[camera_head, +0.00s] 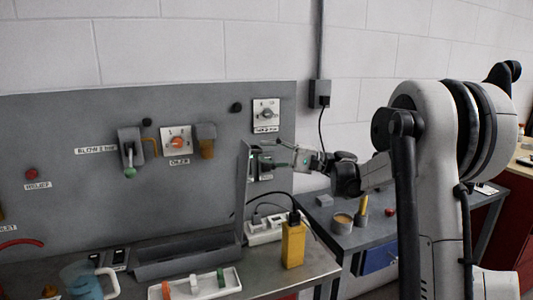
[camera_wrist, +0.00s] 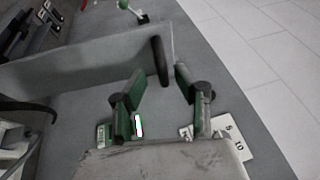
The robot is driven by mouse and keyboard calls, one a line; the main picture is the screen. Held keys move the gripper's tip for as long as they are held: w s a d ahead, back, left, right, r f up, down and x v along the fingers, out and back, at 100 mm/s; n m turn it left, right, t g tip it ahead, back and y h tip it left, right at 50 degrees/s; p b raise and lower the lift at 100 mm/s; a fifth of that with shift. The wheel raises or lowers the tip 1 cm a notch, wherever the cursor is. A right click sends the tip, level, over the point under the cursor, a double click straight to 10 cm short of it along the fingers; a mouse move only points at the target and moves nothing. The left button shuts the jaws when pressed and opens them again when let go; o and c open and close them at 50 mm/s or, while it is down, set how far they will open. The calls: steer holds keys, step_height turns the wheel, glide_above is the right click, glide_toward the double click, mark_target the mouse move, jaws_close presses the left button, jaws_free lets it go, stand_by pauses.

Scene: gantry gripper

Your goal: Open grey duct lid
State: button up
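The grey duct (camera_head: 185,262) is a long open trough on the bench against the grey back panel. Its grey lid (camera_head: 243,190) stands nearly upright at the trough's right end. In the wrist view the lid (camera_wrist: 85,75) is a flat grey plate, with a black rounded piece (camera_wrist: 160,60) at its near end. My gripper (camera_head: 258,162) is beside the lid's upper right side. In the wrist view my gripper (camera_wrist: 160,78) has its green-padded fingers apart, with the black piece just beyond and between the tips. Contact with the lid cannot be told.
A white power strip (camera_head: 265,230) with a black plug and a yellow block (camera_head: 293,245) stand right of the lid. A white tray (camera_head: 195,286) and a blue jug (camera_head: 82,280) are in front. Switches and knobs line the back panel (camera_head: 60,130).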

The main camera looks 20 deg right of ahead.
steer(key=v, duration=1.2)
steer(key=s+a+f+g+h, duration=0.15)
steer(key=s+a+h, duration=0.3)
steer(key=a, duration=0.45)
steer(key=s+a+f+h, duration=0.2)
steer(key=s+a+h, duration=0.3)
steer(key=a, duration=0.4)
steer(key=s+f+n+h, duration=0.2)
steer(key=s+f+h, duration=0.2)
steer(key=s, duration=0.7)
steer(key=s+d+f+n+t+h, duration=0.1)
steer(key=s+f+n+h, duration=0.2)
steer(key=s, duration=0.9)
step_height(320, 180, down, 4)
steer(key=shift+s+r+h, duration=0.2)
steer(key=shift+s+h, duration=0.05)
steer(key=shift+h, duration=0.8)
